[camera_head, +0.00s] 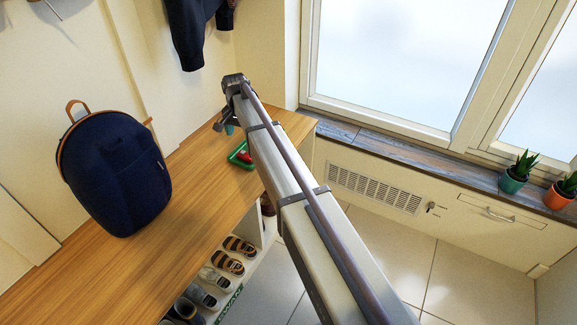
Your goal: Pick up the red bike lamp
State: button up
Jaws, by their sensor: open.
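A small red object (245,156), which looks like the red bike lamp, lies in a green tray (233,157) on the wooden bench top. My arm covers the tray's right side, so part of it is hidden. My gripper (221,122) is above the far end of the bench, a little beyond the tray and to its upper left in the picture. It is open, apart from the lamp, and small in this view. A small teal thing (229,130) shows just below the gripper; I cannot tell what it is.
A dark blue backpack (115,170) stands on the bench (190,205) at left. Shoes (228,262) fill the cubbies below the bench front. A dark garment (192,35) hangs above. Potted plants (515,180) stand on the right windowsill. The bench between backpack and tray is clear.

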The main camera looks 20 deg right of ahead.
aim_at(245, 154)
jog(key=shift+m, duration=0.9)
notch_tip(245, 154, down, 10)
jog(key=b, duration=1.1)
jog(key=shift+w+d+f, duration=0.1)
jog(key=shift+f, duration=0.15)
jog(key=shift+r, duration=0.25)
jog(key=c, duration=0.7)
notch_tip(245, 154, up, 10)
jog(key=p, duration=1)
